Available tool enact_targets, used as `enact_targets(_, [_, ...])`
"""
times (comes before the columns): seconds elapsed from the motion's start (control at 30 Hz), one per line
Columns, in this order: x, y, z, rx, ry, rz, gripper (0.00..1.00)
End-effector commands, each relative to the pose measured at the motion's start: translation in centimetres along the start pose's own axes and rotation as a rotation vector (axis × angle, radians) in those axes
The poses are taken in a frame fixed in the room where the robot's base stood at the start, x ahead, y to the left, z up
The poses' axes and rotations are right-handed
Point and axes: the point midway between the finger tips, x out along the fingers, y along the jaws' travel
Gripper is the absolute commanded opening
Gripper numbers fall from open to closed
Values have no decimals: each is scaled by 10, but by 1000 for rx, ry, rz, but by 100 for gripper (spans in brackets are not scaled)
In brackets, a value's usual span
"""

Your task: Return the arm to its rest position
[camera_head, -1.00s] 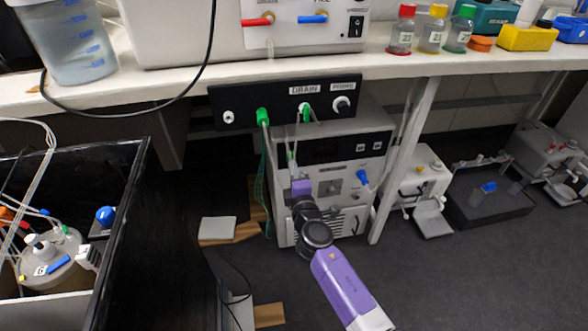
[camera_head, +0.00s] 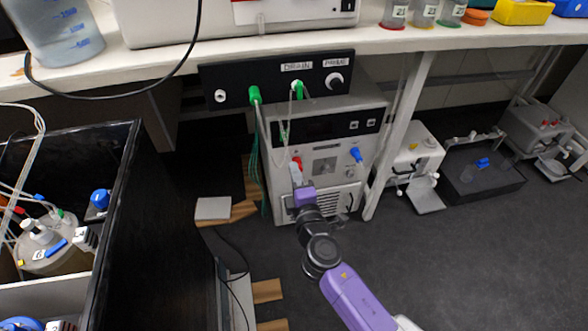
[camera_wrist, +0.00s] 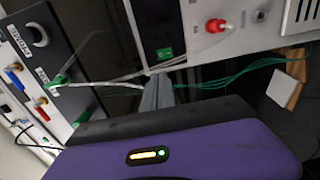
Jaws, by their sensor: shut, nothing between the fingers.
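My arm reaches up from the bottom of the head view, with purple links and dark joints. My gripper (camera_head: 296,172) is at its far end, in front of the lower part of a white machine (camera_head: 279,200) under the bench. In the wrist view the grey fingers of my gripper (camera_wrist: 157,92) stick up beyond the purple wrist housing. They are together and hold nothing. Thin tubes and green wires pass close to the fingertips in that view. Whether they touch cannot be told.
A black panel (camera_head: 230,84) labelled DRAIN and PRIME hangs under the white bench (camera_head: 230,50). Green connectors and tubes run down from it. A black-walled box (camera_head: 150,230) with a vessel stands at left. A pale bench leg (camera_head: 398,140) is right of the machine. Floor (camera_head: 480,260) at lower right is clear.

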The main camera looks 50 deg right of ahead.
Motion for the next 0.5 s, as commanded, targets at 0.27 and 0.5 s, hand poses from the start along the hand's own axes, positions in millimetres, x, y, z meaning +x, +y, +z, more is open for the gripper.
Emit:
enact_targets(0.27, [0, 0, 0, 0, 0, 0, 0])
enact_targets(0.5, [0, 0, -7, 47, 29, -3, 0])
